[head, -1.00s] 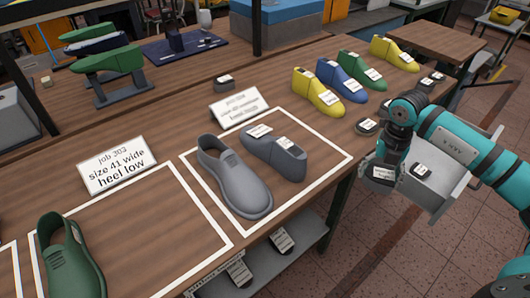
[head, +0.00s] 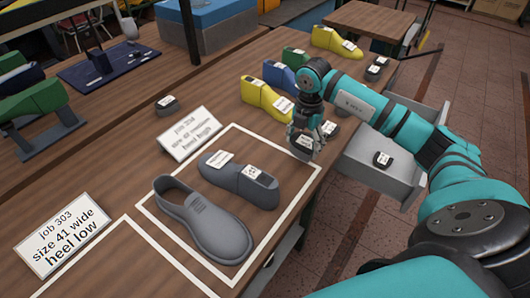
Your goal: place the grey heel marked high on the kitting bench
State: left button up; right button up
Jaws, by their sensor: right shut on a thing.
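My right gripper (head: 312,128) is shut on a dark grey heel (head: 303,147) with a white label. The label's text is too small to read. The gripper holds it by the bench's right edge, just beyond the far right corner of a white outlined area (head: 234,128); I cannot tell whether it touches the top. The kitting bench (head: 110,157) is brown wood. Inside the outline lie a grey shoe (head: 205,222) and a grey last (head: 232,180) with white labels. A blurred card (head: 190,133) stands behind them. My left gripper is not in view.
An open grey drawer (head: 400,185) right of the bench holds another labelled dark heel (head: 382,158). Yellow (head: 262,98), blue and green lasts line the bench's far side. A dark heel (head: 167,104) lies behind the card. A second card (head: 62,233) reads "size 41 wide heel low".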

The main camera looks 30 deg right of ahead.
jog(key=p, duration=0.2)
send_over(272, 163)
jog(key=d, duration=0.2)
jog(key=shift+s+a+f, duration=0.2)
jog(key=shift+s+a, duration=0.05)
jog(key=shift+s, duration=0.05)
jog(key=shift+w+a+f+p, duration=0.2)
jog(key=shift+a, duration=0.2)
jog(key=shift+w+a+f+p, duration=0.15)
jog(key=shift+a+f, duration=0.05)
jog(key=shift+a, duration=0.2)
notch_tip(272, 163, down, 3)
jog(key=shift+p, duration=0.6)
jog(key=shift+f, duration=0.2)
jog(key=o, duration=1.3)
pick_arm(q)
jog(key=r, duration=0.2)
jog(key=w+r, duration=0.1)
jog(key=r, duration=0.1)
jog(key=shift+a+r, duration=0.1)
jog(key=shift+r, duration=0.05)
